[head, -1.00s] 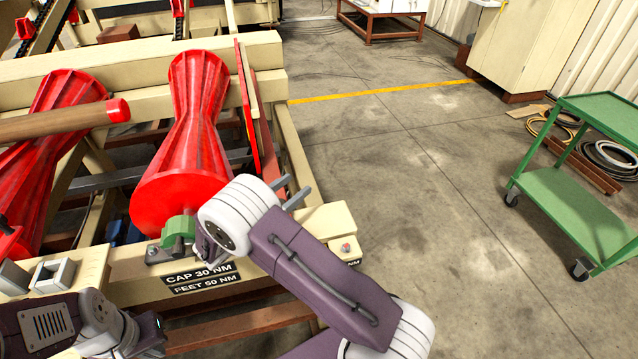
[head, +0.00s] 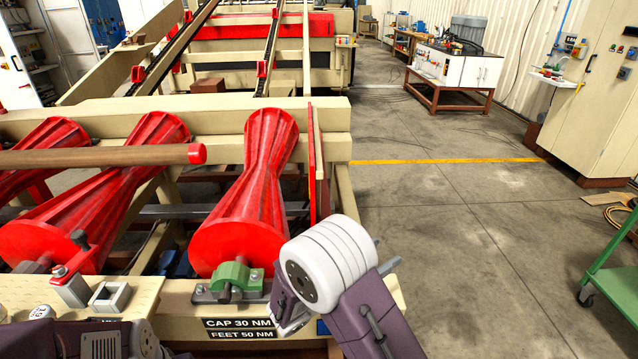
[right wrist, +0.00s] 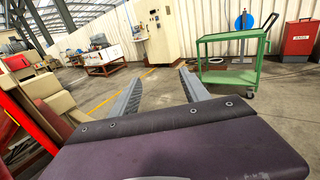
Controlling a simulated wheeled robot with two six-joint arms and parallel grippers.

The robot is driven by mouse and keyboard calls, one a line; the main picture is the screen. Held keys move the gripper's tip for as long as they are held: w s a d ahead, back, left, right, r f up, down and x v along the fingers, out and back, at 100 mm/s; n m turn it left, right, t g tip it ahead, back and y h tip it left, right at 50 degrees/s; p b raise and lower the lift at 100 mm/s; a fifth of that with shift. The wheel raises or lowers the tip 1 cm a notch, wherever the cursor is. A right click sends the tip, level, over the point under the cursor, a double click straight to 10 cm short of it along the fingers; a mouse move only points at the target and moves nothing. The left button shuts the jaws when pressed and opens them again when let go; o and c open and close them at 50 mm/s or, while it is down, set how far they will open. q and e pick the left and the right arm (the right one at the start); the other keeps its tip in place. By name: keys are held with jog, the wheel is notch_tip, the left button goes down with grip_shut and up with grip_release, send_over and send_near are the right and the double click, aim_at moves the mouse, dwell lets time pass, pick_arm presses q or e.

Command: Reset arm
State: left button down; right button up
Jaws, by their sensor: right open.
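My right arm comes up from the bottom of the head view, and its white wrist joint (head: 330,262) is in front of the cream frame's right end. The right gripper is mostly hidden behind this wrist there. In the right wrist view its two grey fingers stand wide apart, so the gripper (right wrist: 160,88) is open, with nothing between the fingers.
A red roller (head: 245,205) with a green bearing cap (head: 237,277) sits close left of my right wrist. A label (head: 238,329) reads CAP 30 NM, FEET 50 NM. The floor (head: 450,250) to the right is open.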

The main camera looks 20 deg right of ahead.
jog(key=s+d+r+m+g+p, duration=0.2)
jog(key=s+d+r+m+g, duration=0.35)
jog(key=s+d, duration=0.2)
jog(key=s+f+m+g+y, duration=0.4)
jog(key=s+f, duration=0.1)
jog(key=s, duration=0.2)
jog(key=s+a+f+m+y, duration=0.5)
jog(key=a+f+m+y, duration=0.2)
jog(key=a+f+y, duration=0.15)
jog(key=w+a+f+m+t+y, duration=0.2)
jog(key=w+a+m+t+y, duration=0.2)
jog(key=a, duration=0.5)
jog(key=w+m, duration=0.2)
jog(key=w, duration=0.1)
jog(key=shift+y+p, duration=0.3)
jog(key=shift+y, duration=0.05)
jog(key=shift+s+t, duration=0.15)
jog(key=shift+t, duration=0.1)
